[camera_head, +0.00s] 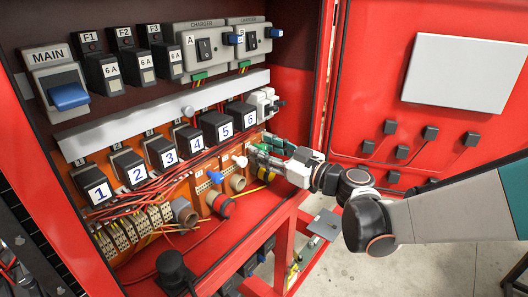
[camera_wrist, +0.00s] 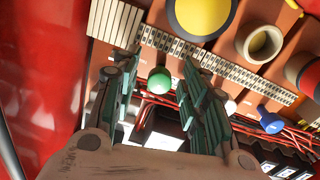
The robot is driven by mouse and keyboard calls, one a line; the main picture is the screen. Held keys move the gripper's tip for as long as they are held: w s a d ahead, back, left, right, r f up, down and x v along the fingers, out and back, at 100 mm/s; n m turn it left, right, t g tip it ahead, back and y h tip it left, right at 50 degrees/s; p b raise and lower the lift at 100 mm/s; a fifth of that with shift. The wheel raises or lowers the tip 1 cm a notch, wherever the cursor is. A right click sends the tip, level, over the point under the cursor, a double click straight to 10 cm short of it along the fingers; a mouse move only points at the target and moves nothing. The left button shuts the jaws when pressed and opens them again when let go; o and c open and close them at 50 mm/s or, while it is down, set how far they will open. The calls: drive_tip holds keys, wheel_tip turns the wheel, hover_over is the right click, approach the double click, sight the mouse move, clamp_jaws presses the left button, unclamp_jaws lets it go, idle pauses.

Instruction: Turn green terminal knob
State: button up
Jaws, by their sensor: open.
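The green terminal knob (camera_wrist: 160,79) is a small round cap on the orange panel, seen in the wrist view between my two fingers. My gripper (camera_wrist: 159,62) is open, with one teal finger on each side of the knob and a visible gap to each. I cannot tell how far the fingertips reach past the knob in depth.
Numbered black relays (camera_head: 216,127) and red wires lie above the terminals. Round cable glands (camera_head: 220,204) stick out below. The cabinet's red side wall (camera_wrist: 40,80) is close to my gripper. A red door panel (camera_head: 400,120) stands open to the right.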

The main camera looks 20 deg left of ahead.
drive_tip(key=shift+w+a, duration=0.15)
drive_tip(key=shift+a, duration=0.2)
drive_tip(key=shift+c, duration=0.6)
clamp_jaws()
